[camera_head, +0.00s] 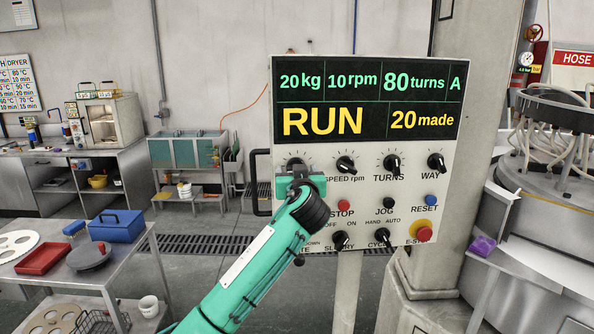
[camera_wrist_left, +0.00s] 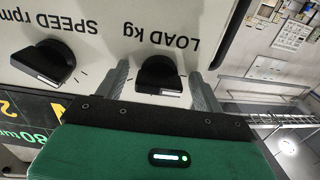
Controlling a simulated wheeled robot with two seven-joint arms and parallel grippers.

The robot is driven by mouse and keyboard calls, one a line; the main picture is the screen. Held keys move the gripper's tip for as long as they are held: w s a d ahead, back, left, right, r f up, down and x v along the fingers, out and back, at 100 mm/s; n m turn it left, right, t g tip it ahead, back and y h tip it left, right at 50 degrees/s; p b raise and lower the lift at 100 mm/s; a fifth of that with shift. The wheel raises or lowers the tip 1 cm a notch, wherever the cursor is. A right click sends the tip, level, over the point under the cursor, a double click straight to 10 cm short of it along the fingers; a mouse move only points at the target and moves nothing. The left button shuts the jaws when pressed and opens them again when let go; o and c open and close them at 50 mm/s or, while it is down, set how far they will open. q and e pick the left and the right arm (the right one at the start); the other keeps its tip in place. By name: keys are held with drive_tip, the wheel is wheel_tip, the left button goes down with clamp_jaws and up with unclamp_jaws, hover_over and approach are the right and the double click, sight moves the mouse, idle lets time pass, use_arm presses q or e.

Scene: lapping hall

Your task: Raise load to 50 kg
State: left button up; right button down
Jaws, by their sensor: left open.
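The control panel (camera_head: 365,140) stands upright in the head view. Its display (camera_head: 367,104) reads 20 kg, 10 rpm, 80 turns, A, RUN and 20 made. The load knob (camera_wrist_left: 158,76) is black and sits under the upside-down label "LOAD kg" in the left wrist view. My left gripper (camera_wrist_left: 159,72) is open, with one finger on each side of this knob and a gap on both sides. In the head view my left gripper (camera_head: 300,178) covers most of the load knob and its label. My right gripper is not in view.
The speed knob (camera_head: 346,165) is just right of the load knob. Turns (camera_head: 391,163) and way (camera_head: 436,163) knobs follow. Below are a red stop button (camera_head: 344,205), a blue reset button (camera_head: 431,201) and the emergency stop (camera_head: 424,234). A handle (camera_head: 260,182) borders the panel's left edge.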

use_arm(q)
drive_tip(key=c, duration=1)
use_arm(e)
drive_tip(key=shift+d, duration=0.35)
